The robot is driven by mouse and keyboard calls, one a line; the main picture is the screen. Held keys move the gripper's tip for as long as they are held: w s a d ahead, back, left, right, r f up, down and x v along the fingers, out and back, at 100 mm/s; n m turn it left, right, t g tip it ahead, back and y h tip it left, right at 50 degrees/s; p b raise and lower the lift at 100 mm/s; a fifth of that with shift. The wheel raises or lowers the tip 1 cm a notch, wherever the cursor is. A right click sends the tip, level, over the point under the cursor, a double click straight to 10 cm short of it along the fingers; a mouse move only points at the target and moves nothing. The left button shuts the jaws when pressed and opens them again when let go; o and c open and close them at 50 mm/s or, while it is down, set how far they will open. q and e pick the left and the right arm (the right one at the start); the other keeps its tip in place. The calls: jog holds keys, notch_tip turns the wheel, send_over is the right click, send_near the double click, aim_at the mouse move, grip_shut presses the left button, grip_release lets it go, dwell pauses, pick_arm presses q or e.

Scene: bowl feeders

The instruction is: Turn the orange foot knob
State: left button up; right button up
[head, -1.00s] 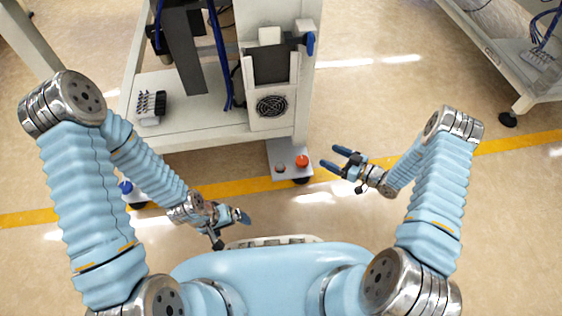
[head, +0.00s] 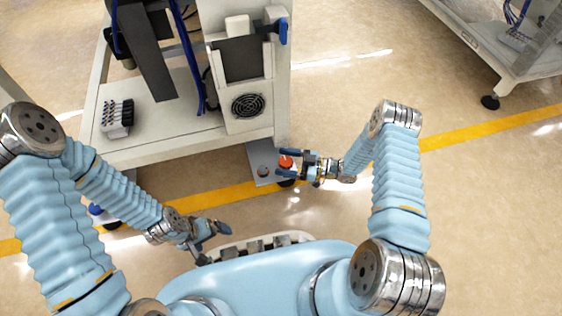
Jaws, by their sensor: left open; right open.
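The orange foot knob (head: 286,162) sits on a small grey plate (head: 258,152) at the lower corner of the machine frame, close to the floor. My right gripper (head: 281,164) is open, with its two blue fingertips at the knob, one above it and one below it in the picture. I cannot tell whether the fingers touch it. Part of the knob is hidden by the gripper. My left gripper (head: 218,241) is open and empty, in front of my body and away from the knob.
A yellow line (head: 450,142) crosses the floor. Another machine (head: 490,55) stands at the upper right. The floor between the machines is clear.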

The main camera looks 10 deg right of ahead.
jog(key=shift+x, duration=0.85)
jog(key=c, duration=1)
jog(key=shift+o, duration=0.2)
jog(key=shift+m+t+h, duration=0.3)
jog(key=shift+m+t, duration=0.1)
jog(key=shift+t, duration=0.1)
